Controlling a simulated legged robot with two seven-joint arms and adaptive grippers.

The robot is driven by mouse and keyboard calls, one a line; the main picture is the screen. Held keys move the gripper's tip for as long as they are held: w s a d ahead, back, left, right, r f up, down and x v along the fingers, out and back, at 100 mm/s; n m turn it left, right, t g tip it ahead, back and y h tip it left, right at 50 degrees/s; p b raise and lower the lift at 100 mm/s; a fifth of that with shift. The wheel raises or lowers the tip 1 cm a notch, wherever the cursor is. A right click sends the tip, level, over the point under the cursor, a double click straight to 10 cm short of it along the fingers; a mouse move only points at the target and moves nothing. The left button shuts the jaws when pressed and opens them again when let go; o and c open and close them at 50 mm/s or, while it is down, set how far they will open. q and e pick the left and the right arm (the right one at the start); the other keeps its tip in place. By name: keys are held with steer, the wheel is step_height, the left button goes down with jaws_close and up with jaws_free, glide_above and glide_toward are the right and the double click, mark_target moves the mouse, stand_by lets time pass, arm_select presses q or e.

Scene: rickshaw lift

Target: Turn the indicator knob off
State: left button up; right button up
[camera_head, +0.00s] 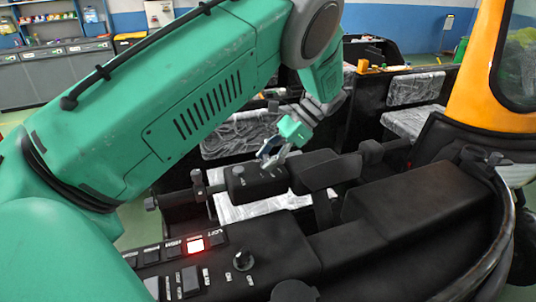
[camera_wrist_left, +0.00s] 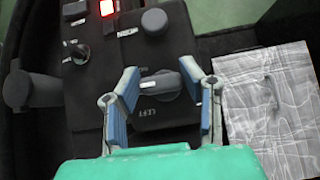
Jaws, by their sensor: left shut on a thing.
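The indicator knob (camera_wrist_left: 160,84) is a dark knob with a pale mark on a black box (camera_head: 252,184). The box carries a label reading "LEFT" in the left wrist view. My left gripper (camera_head: 271,152) reaches down to the far side of this box, and its arm comes in from the left. In the head view the knob is mostly hidden by the fingers. My right gripper is not in view.
The black dashboard has a lit red button (camera_head: 195,245) among other switches and a second knob (camera_head: 243,260). Handlebar parts (camera_head: 318,170) sit right of the box. A plastic-wrapped seat (camera_wrist_left: 268,95) lies to the right. An orange body pillar (camera_head: 483,75) stands at right.

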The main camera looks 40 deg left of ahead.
arm_select(q)
steer(key=shift+w, duration=0.1)
stand_by(0.4)
steer(key=o, duration=1.1)
steer(key=shift+c, duration=0.2)
steer(key=shift+o, duration=0.4)
steer(key=shift+w, duration=0.1)
steer(key=v, duration=1.2)
steer(key=shift+w+f, duration=0.15)
steer(key=shift+w, duration=0.05)
steer(key=shift+a, duration=0.15)
